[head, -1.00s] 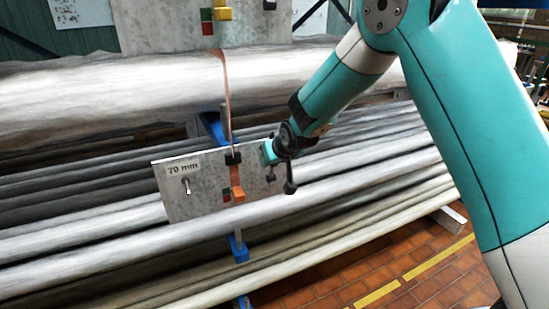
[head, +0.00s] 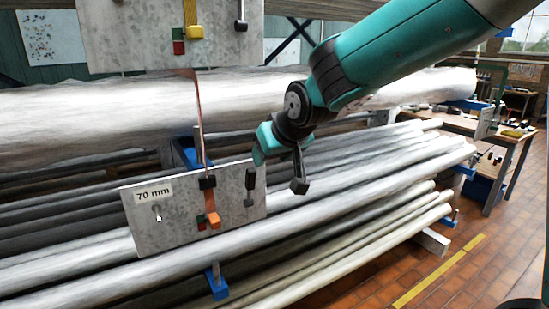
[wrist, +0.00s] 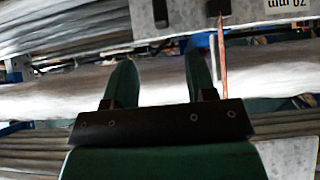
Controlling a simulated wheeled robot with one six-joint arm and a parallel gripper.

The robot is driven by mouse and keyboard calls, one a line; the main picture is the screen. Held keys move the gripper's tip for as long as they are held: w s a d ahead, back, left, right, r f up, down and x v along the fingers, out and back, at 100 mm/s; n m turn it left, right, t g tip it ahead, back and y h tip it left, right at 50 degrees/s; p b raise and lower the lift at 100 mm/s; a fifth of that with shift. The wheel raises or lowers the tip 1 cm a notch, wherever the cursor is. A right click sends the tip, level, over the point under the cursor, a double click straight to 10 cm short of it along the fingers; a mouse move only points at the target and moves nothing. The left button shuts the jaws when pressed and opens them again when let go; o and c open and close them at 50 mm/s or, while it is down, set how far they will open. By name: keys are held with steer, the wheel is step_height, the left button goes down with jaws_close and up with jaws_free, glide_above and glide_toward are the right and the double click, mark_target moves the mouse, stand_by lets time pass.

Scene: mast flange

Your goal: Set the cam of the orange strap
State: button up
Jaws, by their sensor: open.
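The orange strap (head: 199,115) hangs from the upper grey plate down to the lower grey plate (head: 165,225) marked 70 mm. There it meets a black block (head: 207,182), with an orange cam lever (head: 213,219) below it and small red and green marks beside it. My gripper (head: 262,150) is at the lower plate's upper right corner, right of the strap. In the wrist view my gripper (wrist: 160,65) is open with nothing between its fingers. The strap (wrist: 223,60) shows right of the fingers there, and the plate (wrist: 185,12) appears upside down.
The upper plate (head: 110,35) carries a yellow lever (head: 195,31) and a black one (head: 241,25). A dark knob (head: 250,185) is on the lower plate's right side. Long wrapped bundles (head: 370,165) lie behind. Brick floor (head: 480,265) is clear at lower right.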

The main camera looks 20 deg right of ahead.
steer(key=shift+s+r, duration=0.5)
steer(key=shift+c, duration=1.3)
steer(key=shift+n+t+h, duration=0.5)
steer(key=shift+n+t, duration=0.2)
steer(key=shift+t, duration=0.2)
steer(key=f+b, duration=0.4)
steer(key=d+f+b, duration=0.1)
steer(key=f+b, duration=0.1)
steer(key=shift+w+d, duration=0.1)
steer(key=shift+w, duration=0.15)
jaws_close()
steer(key=n+t+y+b, duration=0.3)
steer(key=n+t+b, duration=0.7)
steer(key=n+b, duration=0.9)
glide_toward(251, 183)
steer(key=w+p, duration=0.2)
steer(key=w+r+m+p, duration=0.1)
steer(key=w+p, duration=0.1)
steer(key=p, duration=0.1)
steer(key=w+a+r+m+p, duration=0.1)
steer(key=w+p, duration=0.1)
steer(key=p, duration=0.1)
steer(key=shift+w+p, duration=0.6)
steer(key=shift+w, duration=0.05)
